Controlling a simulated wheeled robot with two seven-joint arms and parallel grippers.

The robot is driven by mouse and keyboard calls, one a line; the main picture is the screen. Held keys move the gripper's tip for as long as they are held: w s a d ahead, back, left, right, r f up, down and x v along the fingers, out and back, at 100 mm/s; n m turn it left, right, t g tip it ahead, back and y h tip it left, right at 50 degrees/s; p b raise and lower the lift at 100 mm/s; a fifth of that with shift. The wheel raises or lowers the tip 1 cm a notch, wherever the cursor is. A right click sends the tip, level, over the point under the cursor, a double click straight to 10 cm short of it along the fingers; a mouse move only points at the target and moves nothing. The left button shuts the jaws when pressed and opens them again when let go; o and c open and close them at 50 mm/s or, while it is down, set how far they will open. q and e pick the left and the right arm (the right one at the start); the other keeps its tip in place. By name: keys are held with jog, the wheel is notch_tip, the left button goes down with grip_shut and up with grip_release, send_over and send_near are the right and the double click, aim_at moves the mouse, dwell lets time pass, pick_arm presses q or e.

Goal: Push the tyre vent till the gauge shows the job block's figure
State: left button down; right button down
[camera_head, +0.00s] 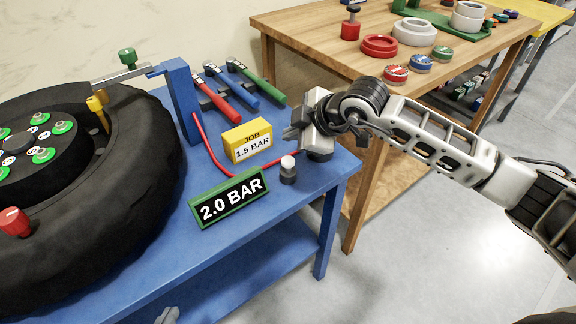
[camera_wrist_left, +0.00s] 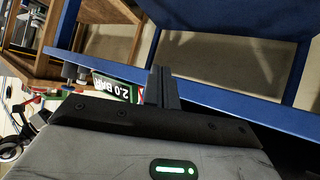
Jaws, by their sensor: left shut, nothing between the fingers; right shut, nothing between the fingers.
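The gauge (camera_head: 229,198) is a green-framed black display reading 2.0 BAR on the blue bench. The yellow job block (camera_head: 247,141) behind it reads 1.5 BAR. A dark cylinder with a pale rounded top, which looks like the vent (camera_head: 288,170), stands right of the gauge near a red hose. My right gripper (camera_head: 292,133) is shut and empty, behind the vent and apart from it. My left gripper (camera_head: 168,316) barely shows at the bottom edge, by the bench's front. In the left wrist view its fingers (camera_wrist_left: 162,86) are shut, with the gauge (camera_wrist_left: 118,88) beyond, upside down.
A large black tyre (camera_head: 150,165) fills the bench's left side. A wooden table (camera_head: 310,30) with rings and tins is at the back right. Bare floor lies right of the bench.

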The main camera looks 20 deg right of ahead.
aim_at(286, 158)
notch_tip(286, 158, down, 4)
jog(key=shift+r+b, duration=0.1)
jog(key=shift+b, duration=1.05)
pick_arm(q)
jog(key=shift+d+f, duration=0.3)
jog(key=shift+f, duration=0.15)
pick_arm(e)
jog(key=shift+f, duration=0.2)
pick_arm(q)
jog(key=shift+w+t, duration=0.1)
jog(key=shift+t, duration=0.2)
jog(key=shift+f, duration=0.1)
pick_arm(e)
jog(key=shift+f, duration=0.1)
pick_arm(q)
jog(key=shift+f+b, duration=0.25)
jog(key=shift+b, duration=0.2)
pick_arm(e)
jog(key=shift+f, duration=0.3)
